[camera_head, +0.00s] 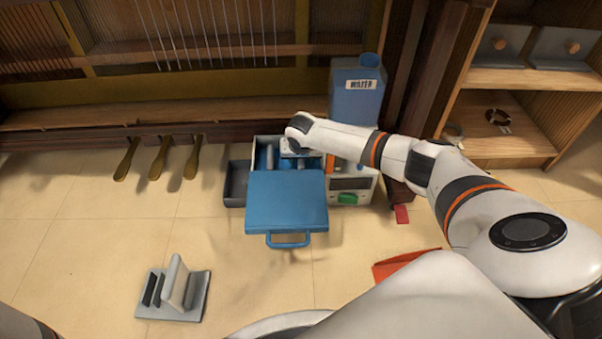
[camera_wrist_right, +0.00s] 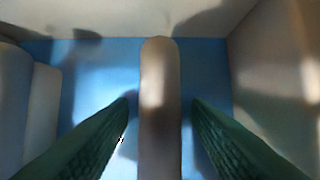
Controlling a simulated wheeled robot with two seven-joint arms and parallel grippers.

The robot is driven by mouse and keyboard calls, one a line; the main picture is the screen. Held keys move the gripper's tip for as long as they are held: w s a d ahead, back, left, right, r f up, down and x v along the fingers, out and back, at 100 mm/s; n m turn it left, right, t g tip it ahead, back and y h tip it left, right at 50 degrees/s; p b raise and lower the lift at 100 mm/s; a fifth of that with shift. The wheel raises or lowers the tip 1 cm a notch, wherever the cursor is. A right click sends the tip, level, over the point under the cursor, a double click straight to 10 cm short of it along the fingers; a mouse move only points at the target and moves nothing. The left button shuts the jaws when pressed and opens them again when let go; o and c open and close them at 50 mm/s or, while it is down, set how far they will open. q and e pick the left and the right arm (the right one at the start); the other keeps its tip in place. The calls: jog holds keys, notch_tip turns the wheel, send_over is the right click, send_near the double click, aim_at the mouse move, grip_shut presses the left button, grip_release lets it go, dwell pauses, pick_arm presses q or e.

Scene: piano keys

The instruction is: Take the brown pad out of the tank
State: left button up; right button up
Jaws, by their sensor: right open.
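The tank (camera_head: 256,152) is a pale box with its blue lid (camera_head: 287,203) swung open toward me. My right arm reaches over it, and the wrist hides part of the inside. In the right wrist view, the brown pad (camera_wrist_right: 160,75) stands on edge as a narrow upright slab above the tank's blue bottom (camera_wrist_right: 100,70). My right gripper (camera_wrist_right: 162,112) is open, with one green finger on each side of the pad. Gaps show between the fingers and the pad. My left gripper is not in view.
A blue water container (camera_head: 356,98) stands behind the tank. A grey stand with upright plates (camera_head: 172,292) is on the floor, front left. Pale walls (camera_wrist_right: 275,80) rise close around my right fingers.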

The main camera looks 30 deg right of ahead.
jog(key=shift+f+p, duration=0.3)
jog(key=shift+p, duration=0.05)
dwell(0.3)
jog(key=shift+c, duration=0.5)
grip_shut()
